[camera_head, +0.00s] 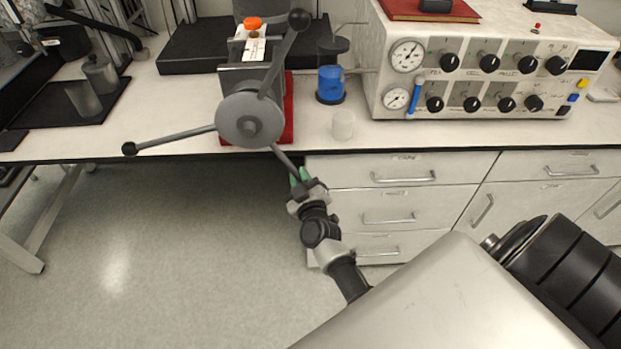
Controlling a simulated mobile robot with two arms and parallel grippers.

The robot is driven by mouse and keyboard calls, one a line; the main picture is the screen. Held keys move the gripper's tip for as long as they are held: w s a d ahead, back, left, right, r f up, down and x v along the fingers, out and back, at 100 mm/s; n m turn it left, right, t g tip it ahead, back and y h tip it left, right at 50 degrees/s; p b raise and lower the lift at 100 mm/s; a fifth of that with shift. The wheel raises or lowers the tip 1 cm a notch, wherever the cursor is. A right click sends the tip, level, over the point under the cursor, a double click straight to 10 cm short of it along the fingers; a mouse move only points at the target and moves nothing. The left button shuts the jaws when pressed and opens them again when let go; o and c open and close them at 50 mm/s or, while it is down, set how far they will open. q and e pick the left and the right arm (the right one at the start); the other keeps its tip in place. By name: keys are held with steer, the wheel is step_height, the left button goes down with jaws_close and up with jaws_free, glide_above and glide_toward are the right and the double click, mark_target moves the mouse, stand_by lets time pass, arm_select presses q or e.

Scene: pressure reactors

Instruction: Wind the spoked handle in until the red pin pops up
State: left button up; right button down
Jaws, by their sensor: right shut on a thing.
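The spoked handle (249,118) has a round grey hub facing me and three grey spokes. One spoke points left and one points up and to the right, both ending in black knobs. The third points down and to the right, over the bench's front edge. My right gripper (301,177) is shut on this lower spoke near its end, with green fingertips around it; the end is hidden. Behind the hub is a grey block on a red base (288,108), with an orange cap on top. I cannot make out a red pin there. My left gripper is not in view.
A control box (480,75) with dials and knobs stands farther right, with a small red piece (537,27) on top. Drawers (400,205) lie below the bench, behind my right gripper.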

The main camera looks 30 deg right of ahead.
steer(key=shift+w+a+f+m, duration=0.3)
steer(key=shift+a+m, duration=0.1)
steer(key=shift+a, duration=0.1)
steer(key=c, duration=1.1)
jaws_free()
steer(key=v, duration=1.1)
steer(key=shift+f, duration=0.1)
